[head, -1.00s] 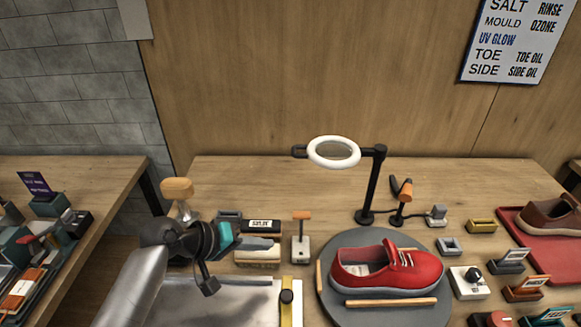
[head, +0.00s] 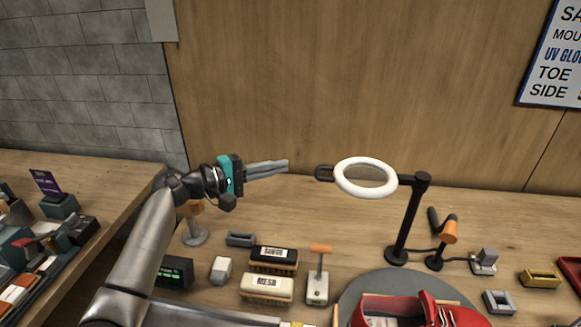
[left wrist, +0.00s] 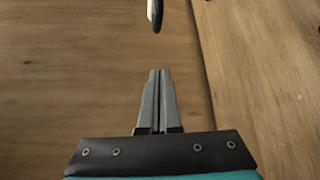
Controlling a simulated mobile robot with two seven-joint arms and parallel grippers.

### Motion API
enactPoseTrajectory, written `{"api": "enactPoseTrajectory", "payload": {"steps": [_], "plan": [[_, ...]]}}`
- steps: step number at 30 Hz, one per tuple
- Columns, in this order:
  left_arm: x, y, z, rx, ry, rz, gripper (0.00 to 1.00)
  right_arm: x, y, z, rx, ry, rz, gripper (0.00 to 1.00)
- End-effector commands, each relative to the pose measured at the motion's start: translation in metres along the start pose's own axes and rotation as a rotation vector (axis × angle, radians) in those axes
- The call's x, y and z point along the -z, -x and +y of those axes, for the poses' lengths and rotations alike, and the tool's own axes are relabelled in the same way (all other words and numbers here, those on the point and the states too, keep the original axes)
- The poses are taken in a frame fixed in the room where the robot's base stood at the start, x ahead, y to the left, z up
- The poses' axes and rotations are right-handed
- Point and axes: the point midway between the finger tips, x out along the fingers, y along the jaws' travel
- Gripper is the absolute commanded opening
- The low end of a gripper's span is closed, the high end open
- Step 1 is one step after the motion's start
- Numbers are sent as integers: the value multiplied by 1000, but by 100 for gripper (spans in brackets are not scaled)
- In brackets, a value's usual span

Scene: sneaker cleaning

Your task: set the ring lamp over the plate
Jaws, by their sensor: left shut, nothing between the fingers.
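A red sneaker (head: 385,312) sits on the plate, cut off by the lower edge. My left gripper (head: 287,165) is shut and empty, a short way left of the handle loop and apart from it. In the left wrist view its fingers (left wrist: 158,75) are together, with a dark and white piece beyond them at the top. My right gripper is not in view.
Brushes (head: 266,288) and an orange-handled tool (head: 318,275) stand on the bench below my left arm. An orange-tipped black tool (head: 443,238) stands right of the lamp post. Small holders (head: 540,277) sit farther right. The wooden wall (head: 300,90) is behind; the space before it is clear.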

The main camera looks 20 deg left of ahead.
Motion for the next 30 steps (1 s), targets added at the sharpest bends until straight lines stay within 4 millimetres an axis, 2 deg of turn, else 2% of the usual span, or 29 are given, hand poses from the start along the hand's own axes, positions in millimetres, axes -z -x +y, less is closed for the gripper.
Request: {"api": "enactPoseTrajectory", "payload": {"steps": [15,21,30], "plan": [[-2,-94,0,-2,0,-3,0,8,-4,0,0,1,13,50],[-18,-77,0,2,-2,-1,0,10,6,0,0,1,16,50],[-31,-66,0,1,-2,-1,0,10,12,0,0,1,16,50]]}}
